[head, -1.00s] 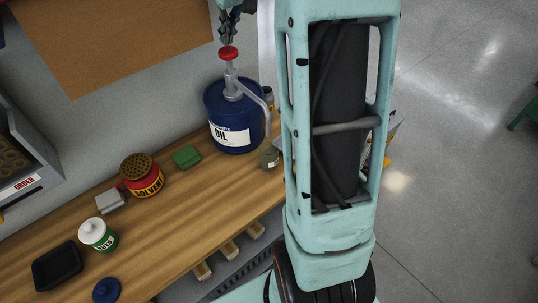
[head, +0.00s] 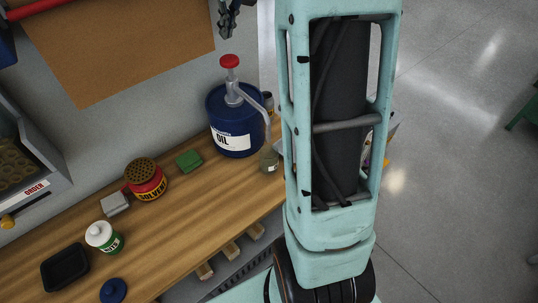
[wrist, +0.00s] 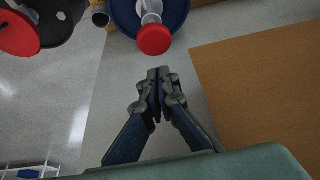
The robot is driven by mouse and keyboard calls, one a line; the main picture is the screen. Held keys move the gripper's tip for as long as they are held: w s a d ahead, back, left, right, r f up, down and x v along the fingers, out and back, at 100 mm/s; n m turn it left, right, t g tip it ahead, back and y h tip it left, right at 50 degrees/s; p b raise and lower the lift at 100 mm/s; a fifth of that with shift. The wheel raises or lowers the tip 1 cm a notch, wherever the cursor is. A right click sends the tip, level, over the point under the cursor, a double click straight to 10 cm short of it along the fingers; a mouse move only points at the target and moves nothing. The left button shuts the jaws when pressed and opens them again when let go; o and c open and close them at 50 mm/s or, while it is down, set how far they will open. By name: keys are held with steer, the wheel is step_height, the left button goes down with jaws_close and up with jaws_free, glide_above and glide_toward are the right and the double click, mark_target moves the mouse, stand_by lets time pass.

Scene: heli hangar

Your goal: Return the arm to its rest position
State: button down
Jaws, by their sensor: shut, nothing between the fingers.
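My gripper (head: 228,22) shows at the top of the head view, above the red pump knob (head: 229,61) of the blue oil drum (head: 236,143). In the wrist view my gripper (wrist: 160,78) has its fingertips together with nothing between them. There, the red knob (wrist: 154,39) appears just beyond the fingertips, with the blue drum (wrist: 180,10) behind it. The gripper is apart from the knob. My upper arm link fills the right middle of the head view.
The wooden bench (head: 190,215) holds a solvent can (head: 146,180), a green block (head: 189,160), a white-lidded jar (head: 104,237), a black tray (head: 65,267) and a small jar (head: 269,160) under the spout. A brown board (head: 115,45) hangs behind. The floor (head: 450,160) at right is clear.

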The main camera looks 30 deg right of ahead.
steer(key=shift+r, duration=0.85)
steer(key=shift+s, duration=0.1)
